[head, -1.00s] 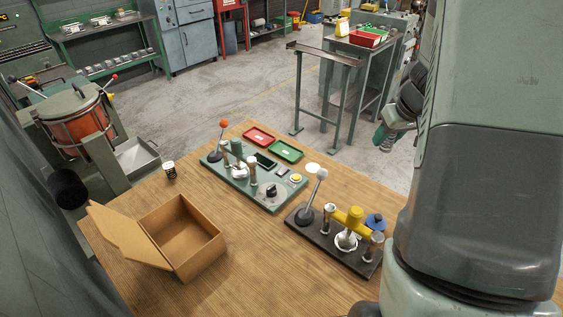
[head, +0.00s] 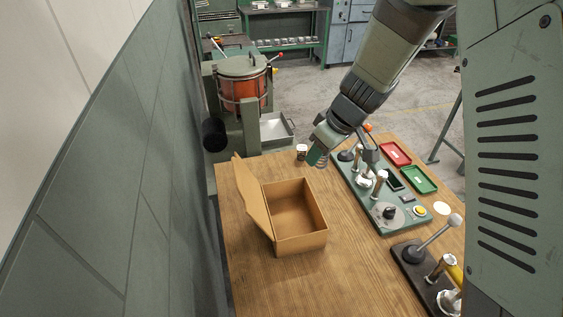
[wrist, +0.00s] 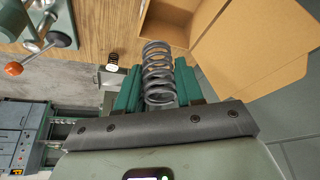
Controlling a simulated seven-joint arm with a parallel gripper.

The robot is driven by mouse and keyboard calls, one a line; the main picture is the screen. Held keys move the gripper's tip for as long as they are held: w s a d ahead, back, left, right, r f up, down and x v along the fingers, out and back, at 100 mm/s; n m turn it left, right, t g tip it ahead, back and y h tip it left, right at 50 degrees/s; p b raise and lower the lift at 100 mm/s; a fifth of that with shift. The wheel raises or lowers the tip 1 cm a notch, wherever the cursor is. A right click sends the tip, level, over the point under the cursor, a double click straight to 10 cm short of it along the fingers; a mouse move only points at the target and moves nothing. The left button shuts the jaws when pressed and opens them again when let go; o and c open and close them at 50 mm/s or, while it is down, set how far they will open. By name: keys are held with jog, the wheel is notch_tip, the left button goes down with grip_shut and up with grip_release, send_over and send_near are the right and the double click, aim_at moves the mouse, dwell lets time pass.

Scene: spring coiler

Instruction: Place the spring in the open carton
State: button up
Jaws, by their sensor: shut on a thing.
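The spring (wrist: 158,72) is a dark grey coil held between the green fingers of my gripper (wrist: 157,88) in the wrist view. In the head view my gripper (head: 318,153) is above the back of the wooden table, with the spring (head: 318,161) small at its tip. The open carton (head: 300,244) is brown cardboard and stands on the table, in front of and below my gripper. Its lid flap (head: 254,205) stands raised on the left side. The carton (wrist: 165,33) also shows at the top of the wrist view, beyond the spring. The part of its inside I see looks empty.
A green fixture board (head: 355,184) with posts and a lever lies right of the carton, and a black lever fixture (head: 409,262) sits front right. The wooden table (head: 345,270) is clear in front.

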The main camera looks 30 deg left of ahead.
jog(key=n, duration=0.2)
send_over(283, 219)
jog(key=d, duration=0.1)
jog(key=shift+g, duration=0.4)
jog(key=f, duration=2.1)
jog(key=shift+d, duration=0.25)
jog(key=shift+f, duration=0.1)
jog(key=o, duration=1.1)
